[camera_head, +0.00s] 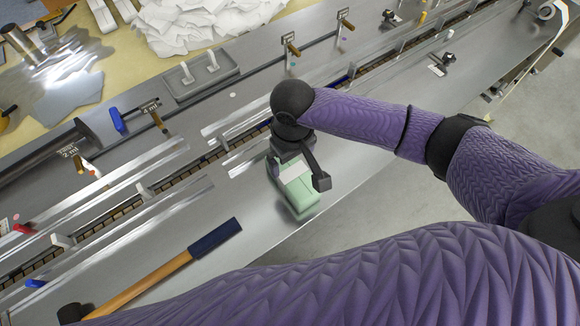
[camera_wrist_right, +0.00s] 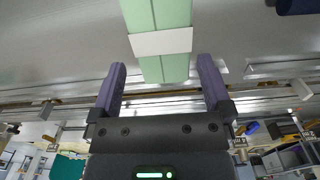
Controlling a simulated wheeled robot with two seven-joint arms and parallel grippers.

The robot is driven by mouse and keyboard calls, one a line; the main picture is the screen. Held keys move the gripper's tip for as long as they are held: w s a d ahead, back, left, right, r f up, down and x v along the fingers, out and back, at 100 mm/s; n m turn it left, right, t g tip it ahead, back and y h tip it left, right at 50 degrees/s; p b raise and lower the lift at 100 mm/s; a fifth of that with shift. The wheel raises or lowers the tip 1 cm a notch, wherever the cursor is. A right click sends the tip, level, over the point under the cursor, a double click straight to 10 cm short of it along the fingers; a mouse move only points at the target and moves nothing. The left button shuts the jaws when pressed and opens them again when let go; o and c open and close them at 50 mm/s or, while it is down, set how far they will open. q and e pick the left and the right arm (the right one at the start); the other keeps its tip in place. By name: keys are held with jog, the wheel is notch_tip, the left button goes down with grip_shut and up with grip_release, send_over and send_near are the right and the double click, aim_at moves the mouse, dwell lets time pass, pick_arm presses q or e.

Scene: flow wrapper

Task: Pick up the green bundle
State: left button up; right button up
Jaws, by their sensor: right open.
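The green bundle (camera_head: 300,197) is a pale green block with a white band. It lies on the metal surface near its front edge in the head view. In the right wrist view the bundle (camera_wrist_right: 160,14) comes in from the top, its banded end lying between the lines of the two fingers. My right gripper (camera_head: 297,172) is open, its fingers at the bundle's far end, one on each side. The right gripper (camera_wrist_right: 160,75) also shows open in its wrist view. I cannot tell whether the fingers touch the bundle. My left gripper is not in view.
A hammer (camera_head: 165,272) with a wooden handle lies on the metal surface left of the bundle. A slatted conveyor channel (camera_head: 175,185) with clear guards runs behind it. A grey tray (camera_head: 200,75) and white crumpled wrappers (camera_head: 190,25) are farther back. The metal right of the bundle is mostly clear.

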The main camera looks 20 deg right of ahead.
aim_at(293, 172)
jog(key=f, duration=0.2)
jog(key=f+b, duration=0.1)
jog(key=f, duration=0.1)
jog(key=f+b, duration=0.1)
jog(key=f, duration=0.2)
jog(key=shift+s, duration=0.4)
jog(key=shift+r, duration=0.15)
jog(key=c, duration=1)
jog(key=shift+o, duration=0.2)
notch_tip(293, 172, up, 10)
jog(key=p, duration=0.3)
jog(key=shift+f+p, duration=0.2)
jog(key=shift+p, duration=0.15)
jog(key=shift+r, duration=0.2)
